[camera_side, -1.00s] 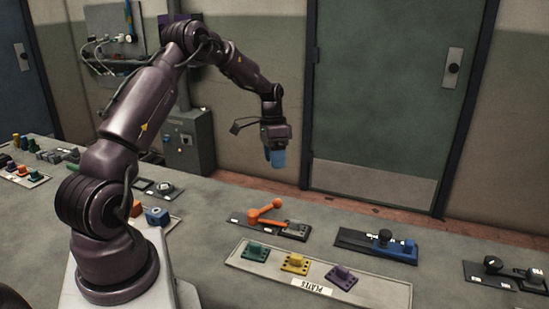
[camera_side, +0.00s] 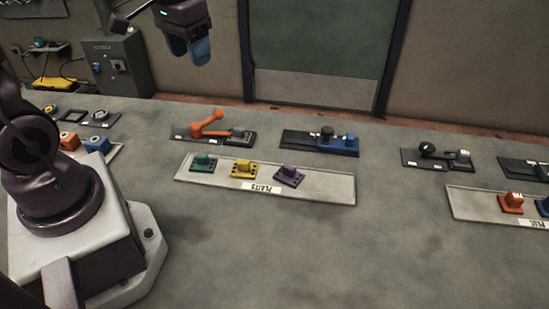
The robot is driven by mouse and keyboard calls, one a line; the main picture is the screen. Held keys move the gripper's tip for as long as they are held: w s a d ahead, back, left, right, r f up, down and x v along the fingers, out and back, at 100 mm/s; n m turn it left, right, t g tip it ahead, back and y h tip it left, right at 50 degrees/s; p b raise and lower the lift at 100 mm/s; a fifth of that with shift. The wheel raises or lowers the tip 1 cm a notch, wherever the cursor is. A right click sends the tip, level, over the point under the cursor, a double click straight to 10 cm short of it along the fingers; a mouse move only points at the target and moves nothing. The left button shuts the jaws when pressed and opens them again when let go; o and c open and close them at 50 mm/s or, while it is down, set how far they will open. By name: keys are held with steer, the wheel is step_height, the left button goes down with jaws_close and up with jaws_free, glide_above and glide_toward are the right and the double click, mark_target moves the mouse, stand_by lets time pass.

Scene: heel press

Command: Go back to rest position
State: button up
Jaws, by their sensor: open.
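My gripper (camera_side: 188,50) hangs in the air at the top of the view, above the bench and towards the wall behind it. Its blue fingers point down and are apart, with nothing seen between them. The upper part of my arm is cut off by the frame's top edge. Below the gripper, on the bench, is a fixture with an orange lever (camera_side: 211,126). The gripper is clear of it.
A plate tray (camera_side: 330,187) holds green (camera_side: 202,162), yellow (camera_side: 243,169) and purple (camera_side: 288,175) pieces. A blue fixture (camera_side: 336,144) and a black-knobbed fixture (camera_side: 438,158) stand behind. Another tray (camera_side: 470,205) is at right. The front bench is clear.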

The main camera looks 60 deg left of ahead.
steer(key=s+d+r+m+t, duration=0.2)
steer(key=s+d+r+t, duration=0.2)
steer(key=s+d+r, duration=0.2)
steer(key=s+d, duration=0.2)
steer(key=d, duration=0.1)
steer(key=shift+s+d+m, duration=0.3)
steer(key=shift+d+m, duration=0.1)
steer(key=shift+o, duration=0.2)
steer(key=shift+r, duration=0.1)
stand_by(0.7)
